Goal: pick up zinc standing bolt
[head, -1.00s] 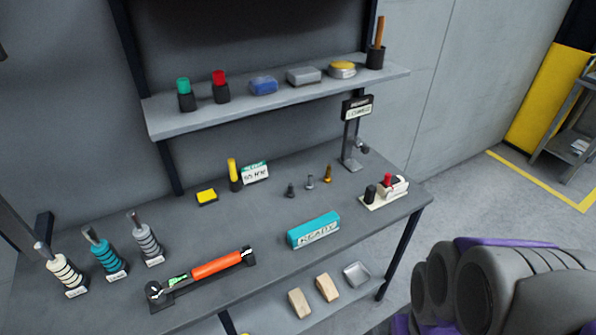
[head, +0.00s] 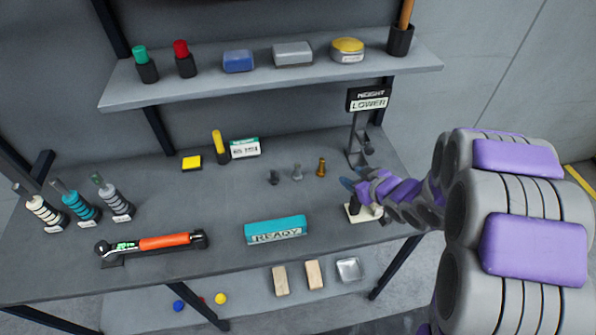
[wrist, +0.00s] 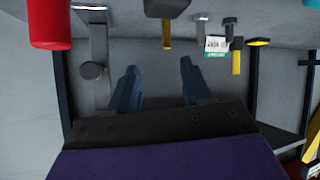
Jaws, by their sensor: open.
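The zinc standing bolt (head: 297,172) stands upright on the grey workbench, the middle one of three bolts. A dark bolt (head: 274,177) stands to its left and a brass bolt (head: 321,167) to its right. In the wrist view, which looks upside down, the zinc bolt (wrist: 201,25) shows near the top, between the brass bolt (wrist: 167,33) and the dark bolt (wrist: 229,30). My gripper (head: 350,184) is right of the bolts, apart from them. Its blue jaws (wrist: 160,85) are open and empty.
A white-based fixture (head: 358,214) is partly hidden under my gripper. A height sign (head: 367,100) on a stand is behind it. A teal READY block (head: 275,230) lies in front of the bolts. A shelf (head: 210,88) overhangs the back. Bench around the bolts is clear.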

